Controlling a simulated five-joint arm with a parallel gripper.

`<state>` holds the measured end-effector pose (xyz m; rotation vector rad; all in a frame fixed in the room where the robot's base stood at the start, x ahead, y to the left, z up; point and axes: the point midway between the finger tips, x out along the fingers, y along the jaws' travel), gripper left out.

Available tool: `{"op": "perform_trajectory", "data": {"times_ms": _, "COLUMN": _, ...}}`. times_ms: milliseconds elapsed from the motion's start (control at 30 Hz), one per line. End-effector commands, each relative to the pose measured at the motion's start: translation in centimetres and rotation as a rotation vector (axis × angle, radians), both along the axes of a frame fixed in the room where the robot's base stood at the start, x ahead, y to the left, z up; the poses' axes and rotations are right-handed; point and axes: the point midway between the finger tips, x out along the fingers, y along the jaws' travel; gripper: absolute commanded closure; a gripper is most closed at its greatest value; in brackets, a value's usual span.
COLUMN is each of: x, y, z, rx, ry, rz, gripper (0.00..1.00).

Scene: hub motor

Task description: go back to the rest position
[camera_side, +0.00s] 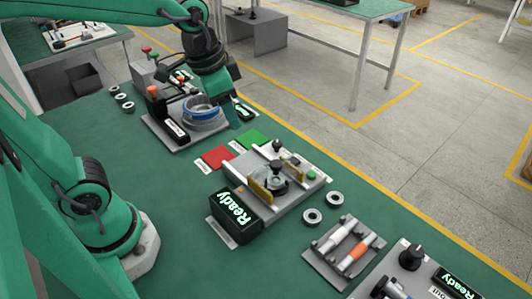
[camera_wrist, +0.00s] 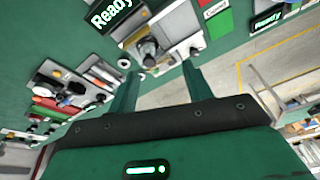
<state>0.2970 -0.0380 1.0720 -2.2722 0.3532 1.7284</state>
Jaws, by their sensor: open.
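My gripper (camera_side: 232,116) hangs over the far side of the left fixture in the side view, beside a grey round part with a blue ring (camera_side: 203,109). In the wrist view my gripper (camera_wrist: 160,72) has its two green fingers spread apart with nothing between them. The arm reaches in from the upper left, bent downward at the wrist. Whether a fingertip touches the fixture is hard to tell. A clamp station (camera_side: 285,195) with a dark round part between tan jaws stands in the middle of the bench; it also shows in the wrist view (camera_wrist: 160,40).
A "Ready" display (camera_side: 234,212) stands before the clamp station. Red (camera_side: 217,157) and green (camera_side: 250,138) pads lie between the fixtures. Loose rings (camera_side: 312,216) and a tool tray (camera_side: 345,250) sit toward the lower right. The bench's front middle is clear.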

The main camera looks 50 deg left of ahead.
Motion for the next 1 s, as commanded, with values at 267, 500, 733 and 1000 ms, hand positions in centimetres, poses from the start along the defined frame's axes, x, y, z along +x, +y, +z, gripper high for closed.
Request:
{"op": "perform_trajectory", "data": {"times_ms": 267, "x": -3.8, "y": 2.2, "z": 0.9, "rx": -0.048, "ry": -0.114, "rz": 0.177, "gripper": 0.5}}
{"op": "perform_trajectory", "data": {"times_ms": 500, "x": -6.3, "y": 3.4, "z": 0.8, "rx": -0.086, "ry": -0.191, "rz": 0.299, "gripper": 0.5}}
{"op": "perform_trajectory", "data": {"times_ms": 733, "x": -7.2, "y": 3.8, "z": 0.6, "rx": -0.102, "ry": -0.219, "rz": 0.346, "gripper": 0.5}}
{"op": "perform_trajectory", "data": {"times_ms": 1000, "x": -7.3, "y": 3.8, "z": 0.6, "rx": -0.102, "ry": -0.219, "rz": 0.349, "gripper": 0.5}}
